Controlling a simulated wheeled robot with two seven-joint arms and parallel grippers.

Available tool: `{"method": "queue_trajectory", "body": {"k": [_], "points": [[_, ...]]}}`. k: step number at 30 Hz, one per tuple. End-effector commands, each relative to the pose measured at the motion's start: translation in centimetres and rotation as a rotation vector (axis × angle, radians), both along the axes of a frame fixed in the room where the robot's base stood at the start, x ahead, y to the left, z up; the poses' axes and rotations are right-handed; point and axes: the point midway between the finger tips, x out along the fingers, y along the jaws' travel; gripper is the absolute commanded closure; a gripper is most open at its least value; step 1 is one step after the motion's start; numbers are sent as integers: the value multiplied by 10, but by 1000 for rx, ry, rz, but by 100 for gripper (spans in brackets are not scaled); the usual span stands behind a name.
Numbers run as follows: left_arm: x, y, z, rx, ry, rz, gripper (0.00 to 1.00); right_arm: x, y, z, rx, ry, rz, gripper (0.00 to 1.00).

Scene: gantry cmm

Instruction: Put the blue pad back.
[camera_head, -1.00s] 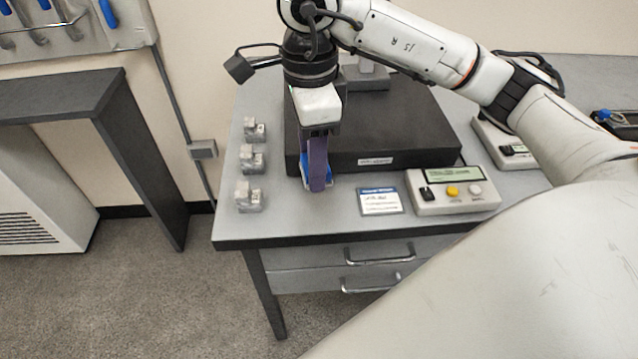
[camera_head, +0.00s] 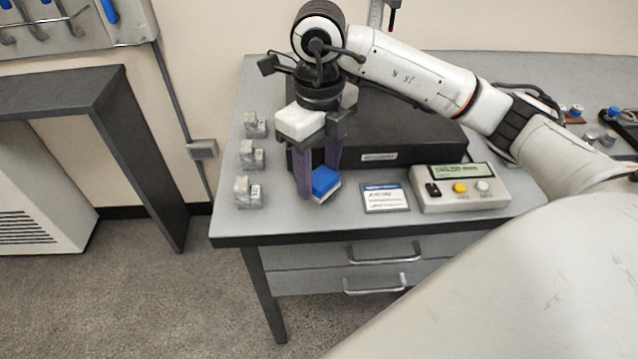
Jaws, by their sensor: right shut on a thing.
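The blue pad (camera_head: 325,179) has a blue top and a white lower layer. It sits tilted between the purple fingers of my right gripper (camera_head: 319,184), which is shut on it. The pad is just in front of the black block (camera_head: 415,140) on the grey table, near the table's front left. I cannot tell whether its lower edge touches the table. My left gripper is not in view.
Several small metal blocks (camera_head: 249,193) stand along the table's left edge. A small blue-and-white card (camera_head: 385,198) and a control box (camera_head: 462,188) with buttons lie to the right of the pad. A dark shelf frame (camera_head: 110,100) stands left of the table.

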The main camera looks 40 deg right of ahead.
Motion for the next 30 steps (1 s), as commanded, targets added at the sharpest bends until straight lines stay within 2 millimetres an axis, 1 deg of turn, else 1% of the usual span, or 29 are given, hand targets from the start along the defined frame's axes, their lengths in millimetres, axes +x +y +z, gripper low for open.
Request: {"method": "queue_trajectory", "body": {"k": [6,8,14,18,19,21,22,30], "points": [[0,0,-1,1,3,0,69,-1,0,-30,-1,5,0,78],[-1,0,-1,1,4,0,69,-1,0,-33,0,2,0,78],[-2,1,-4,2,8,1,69,0,0,-33,0,0,1,78],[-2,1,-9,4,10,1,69,0,0,-38,0,1,1,78],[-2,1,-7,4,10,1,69,0,0,-36,0,1,1,49],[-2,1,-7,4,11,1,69,0,0,-36,0,1,1,37],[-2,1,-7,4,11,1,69,0,0,-36,0,1,1,35],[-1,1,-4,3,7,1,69,0,0,-35,0,1,1,35]]}}
